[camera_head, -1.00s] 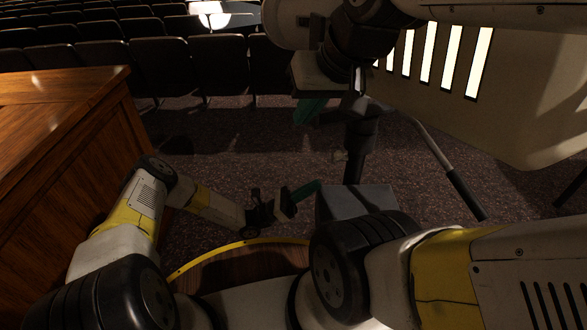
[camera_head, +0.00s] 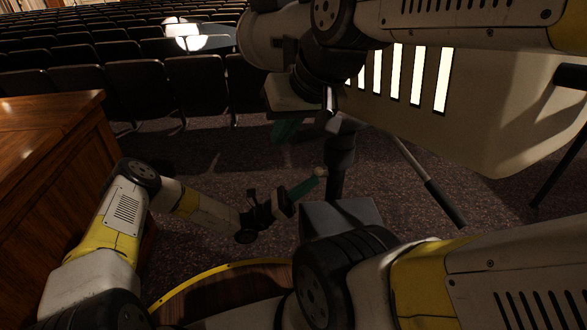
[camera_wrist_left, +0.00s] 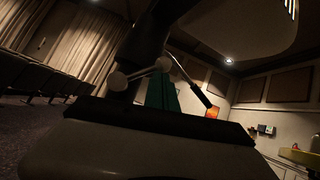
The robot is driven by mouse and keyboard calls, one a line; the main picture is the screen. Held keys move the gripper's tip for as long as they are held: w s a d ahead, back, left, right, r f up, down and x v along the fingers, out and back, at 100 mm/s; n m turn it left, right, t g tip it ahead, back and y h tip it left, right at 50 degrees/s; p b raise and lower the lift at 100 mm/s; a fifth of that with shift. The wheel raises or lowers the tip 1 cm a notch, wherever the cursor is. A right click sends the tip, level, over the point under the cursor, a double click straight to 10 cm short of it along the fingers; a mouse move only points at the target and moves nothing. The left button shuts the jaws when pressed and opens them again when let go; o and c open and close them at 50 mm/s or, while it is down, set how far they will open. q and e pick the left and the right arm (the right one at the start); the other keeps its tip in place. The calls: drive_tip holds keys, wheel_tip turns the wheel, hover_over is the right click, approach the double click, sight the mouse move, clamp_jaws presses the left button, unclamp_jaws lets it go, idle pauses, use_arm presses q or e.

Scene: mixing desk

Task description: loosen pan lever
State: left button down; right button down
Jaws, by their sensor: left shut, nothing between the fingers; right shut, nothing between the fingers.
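A dark stand column (camera_head: 341,160) holds up a large pale lamp-like body with bright slots (camera_head: 470,100). A small pale knob (camera_head: 320,171) shows beside the column, at the tip of my left gripper (camera_head: 318,180). In the left wrist view a pale round knob (camera_wrist_left: 118,80) and a thin rod show by the column, close to the green fingers (camera_wrist_left: 160,90). I cannot tell if they touch. Which part is the pan lever is unclear; the knob and rod look like it. My left gripper is shut and empty. My right gripper (camera_head: 286,131) is shut and empty, below the pale body, left of the column.
A bar with a black grip (camera_head: 445,204) slants down right of the column. A grey box-like part (camera_head: 340,216) sits below the column. A wooden desk (camera_head: 50,160) stands at the left. Rows of dark seats (camera_head: 140,85) fill the back. Carpet between is clear.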

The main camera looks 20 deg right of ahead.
use_arm(q)
drive_tip(key=shift+r+n, duration=0.1)
drive_tip(key=shift+n, duration=0.3)
drive_tip(key=w+r+n+t+y, duration=0.1)
drive_tip(key=n+t, duration=0.1)
drive_tip(key=n, duration=0.2)
drive_tip(key=r+n+t+y, duration=0.1)
drive_tip(key=n+t, duration=0.2)
drive_tip(key=w+r+n+t+y, duration=0.1)
drive_tip(key=n+t, duration=0.2)
drive_tip(key=n, duration=0.1)
drive_tip(key=shift+w+d+r+n, duration=0.25)
drive_tip(key=shift+w+d+n, duration=0.05)
drive_tip(key=shift+w+r, duration=0.1)
drive_tip(key=shift+w, duration=0.05)
